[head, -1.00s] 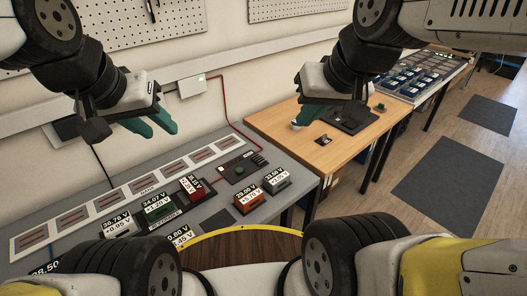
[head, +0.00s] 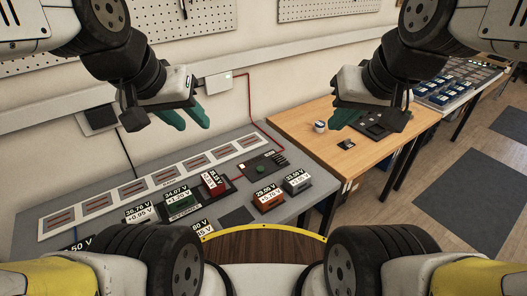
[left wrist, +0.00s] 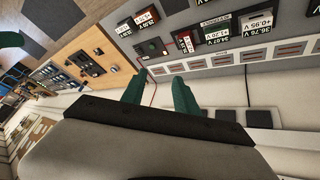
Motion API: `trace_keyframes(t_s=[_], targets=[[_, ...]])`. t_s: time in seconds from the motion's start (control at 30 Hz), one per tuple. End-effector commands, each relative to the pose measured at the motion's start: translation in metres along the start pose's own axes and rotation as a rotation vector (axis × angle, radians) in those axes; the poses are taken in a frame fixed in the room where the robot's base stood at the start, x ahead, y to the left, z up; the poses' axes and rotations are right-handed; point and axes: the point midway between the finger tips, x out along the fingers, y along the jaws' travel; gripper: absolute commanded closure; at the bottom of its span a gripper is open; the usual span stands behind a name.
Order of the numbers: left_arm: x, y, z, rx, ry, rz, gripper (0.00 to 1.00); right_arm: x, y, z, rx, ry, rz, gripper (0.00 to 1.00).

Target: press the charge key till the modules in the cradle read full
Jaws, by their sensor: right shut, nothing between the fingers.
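The cradle (head: 158,217) is a dark tray on the grey bench, holding a green module (head: 178,202) and a red module (head: 213,183) with voltage labels on top. The green one reads about 34.07 V; the red label is too small to read surely. A dark box (head: 275,163) with a green key (head: 257,170) lies behind and right of the cradle; it also shows in the left wrist view (left wrist: 152,46). My left gripper (head: 190,117) hangs open and empty above the bench's back, apart from the key. My right gripper (head: 345,118) is shut and empty above the wooden table.
A row of framed slots (head: 133,188) runs behind. The wooden table (head: 310,122) holds a black panel (head: 372,124). A red cable (head: 249,95) runs down the wall.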

Motion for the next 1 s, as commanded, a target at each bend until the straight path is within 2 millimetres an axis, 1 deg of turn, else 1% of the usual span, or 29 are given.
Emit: trace_keyframes(t_s=[0.37,0.47,0.5,0.57,1.0], targets=[[0.0000,0.0000,0.0000,0.000,0.000,0.000,0.64,0.0000,0.0000,0.0000,0.000,0.000,0.000,1.00],[0.0000,0.0000,0.0000,0.000,0.000,0.000,0.81,0.0000,0.0000,0.0000,0.000,0.000,0.000,1.00],[0.0000,0.0000,0.0000,0.000,0.000,0.000,0.89,0.0000,0.0000,0.0000,0.000,0.000,0.000,1.00],[0.0000,0.0000,0.0000,0.000,0.000,0.000,1.00,0.0000,0.0000,0.0000,0.000,0.000,0.000,1.00],[0.0001,0.0000,0.0000,0.000,0.000,0.000,1.00,0.0000,0.0000,0.0000,0.000,0.000,0.000,1.00]])
